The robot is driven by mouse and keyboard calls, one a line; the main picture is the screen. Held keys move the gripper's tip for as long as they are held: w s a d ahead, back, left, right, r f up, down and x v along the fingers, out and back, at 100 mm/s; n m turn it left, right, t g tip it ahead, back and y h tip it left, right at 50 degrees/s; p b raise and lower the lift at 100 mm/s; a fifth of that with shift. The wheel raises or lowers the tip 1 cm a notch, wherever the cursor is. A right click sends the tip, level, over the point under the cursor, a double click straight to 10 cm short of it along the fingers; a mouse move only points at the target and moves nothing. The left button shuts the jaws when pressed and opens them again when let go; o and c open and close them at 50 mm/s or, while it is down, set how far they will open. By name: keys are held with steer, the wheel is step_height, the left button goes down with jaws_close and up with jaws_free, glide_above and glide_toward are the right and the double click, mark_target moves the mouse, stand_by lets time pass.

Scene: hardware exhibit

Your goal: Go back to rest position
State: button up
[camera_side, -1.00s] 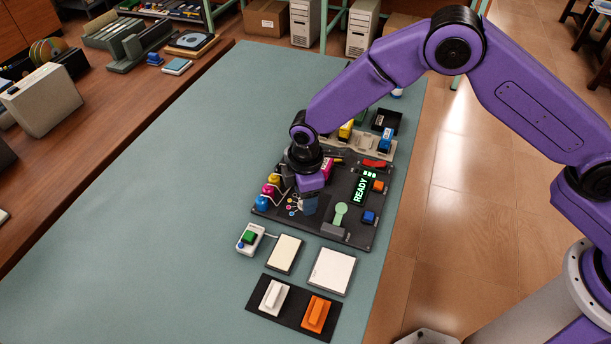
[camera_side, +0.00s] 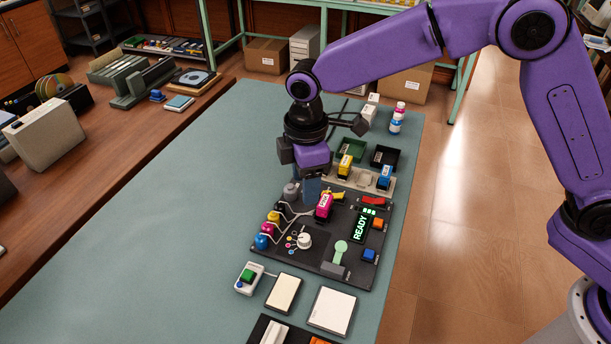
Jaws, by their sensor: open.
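My gripper (camera_side: 312,187) is raised above the back left part of the black panel (camera_side: 312,258) and points down. Its jaws are only partly visible, and nothing shows held between them. The panel has a white knob (camera_side: 304,240), a magenta block (camera_side: 324,207), a pale green lever (camera_side: 340,250) and a lit display (camera_side: 361,226) reading READY. Along its left edge are yellow, magenta and blue round pieces with white leads. A grey round piece (camera_side: 291,192) stands just left of the gripper.
Behind the panel, a beige rack (camera_side: 361,188) holds yellow and blue blocks. Green (camera_side: 352,149) and black (camera_side: 384,157) trays and a bottle (camera_side: 397,118) stand farther back. A box with a green button (camera_side: 248,279) and pale pads are in front. The left of the teal mat (camera_side: 170,240) is clear.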

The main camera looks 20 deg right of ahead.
steer(key=shift+r, duration=0.25)
stand_by(0.3)
steer(key=s+d+r+m, duration=0.2)
steer(key=s+d, duration=1.1)
steer(key=d, duration=0.1)
steer(key=s+d+r+m, duration=0.2)
steer(key=s+d, duration=1.2)
steer(key=shift+s+d+r, duration=0.3)
steer(key=shift+r, duration=0.05)
